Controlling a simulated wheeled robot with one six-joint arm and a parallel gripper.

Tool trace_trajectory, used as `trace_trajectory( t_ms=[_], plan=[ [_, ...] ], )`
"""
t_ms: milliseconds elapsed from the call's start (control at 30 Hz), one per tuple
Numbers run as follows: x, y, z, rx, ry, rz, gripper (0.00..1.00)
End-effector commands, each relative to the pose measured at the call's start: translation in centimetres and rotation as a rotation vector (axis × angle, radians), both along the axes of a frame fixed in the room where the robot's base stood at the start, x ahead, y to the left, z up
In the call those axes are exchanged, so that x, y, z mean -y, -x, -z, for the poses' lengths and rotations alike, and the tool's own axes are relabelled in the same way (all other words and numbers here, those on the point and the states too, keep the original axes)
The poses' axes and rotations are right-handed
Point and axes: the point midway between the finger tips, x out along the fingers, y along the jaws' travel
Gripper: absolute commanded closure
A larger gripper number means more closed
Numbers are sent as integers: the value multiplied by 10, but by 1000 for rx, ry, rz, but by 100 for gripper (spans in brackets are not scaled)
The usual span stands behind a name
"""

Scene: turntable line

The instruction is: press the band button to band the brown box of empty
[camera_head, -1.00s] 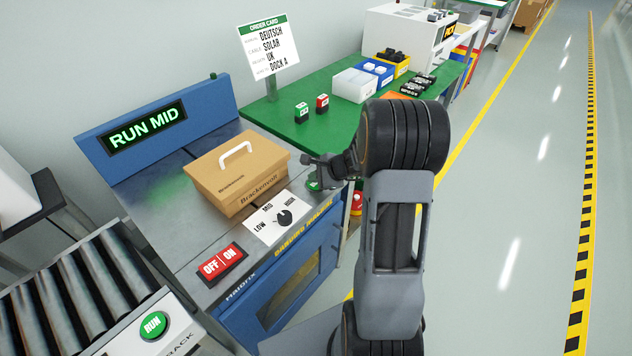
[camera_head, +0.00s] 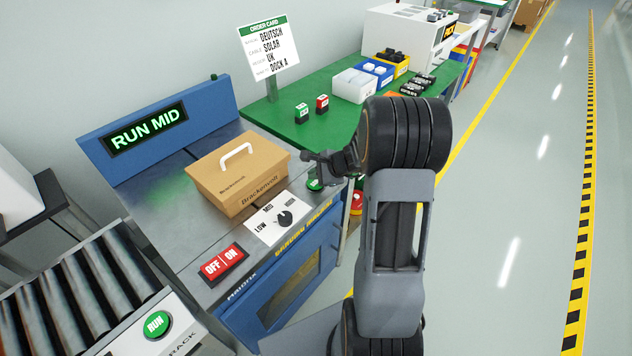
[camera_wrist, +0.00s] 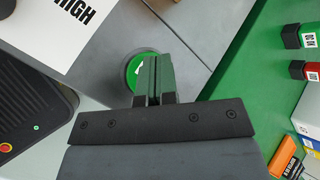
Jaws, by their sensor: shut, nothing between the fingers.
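The brown box (camera_head: 237,178) with a white handle sits closed on the grey top of the banding machine (camera_head: 160,205); no band shows around it. The green band button (camera_head: 314,185) is on the machine's right front corner, partly hidden by my gripper. In the wrist view the green button (camera_wrist: 142,70) lies just beyond my fingertips, partly covered by them. My gripper (camera_wrist: 152,62) is shut and empty, over the button's right side. I cannot tell whether it touches. My gripper also shows in the head view (camera_head: 308,158).
The display (camera_head: 147,128) reads RUN MID. A LOW/MID/HIGH dial (camera_head: 284,218) and a red OFF/ON switch (camera_head: 223,263) are in front of the box. A green table (camera_head: 330,125) with stamps and bins stands behind. A roller track (camera_head: 85,290) is at lower left.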

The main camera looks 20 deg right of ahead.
Motion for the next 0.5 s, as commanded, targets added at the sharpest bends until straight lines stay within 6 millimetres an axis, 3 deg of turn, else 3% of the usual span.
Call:
trace_trajectory(
  t_ms=[500],
  plan=[
    [0,0,-41,2,1,-1,100]
  ],
)
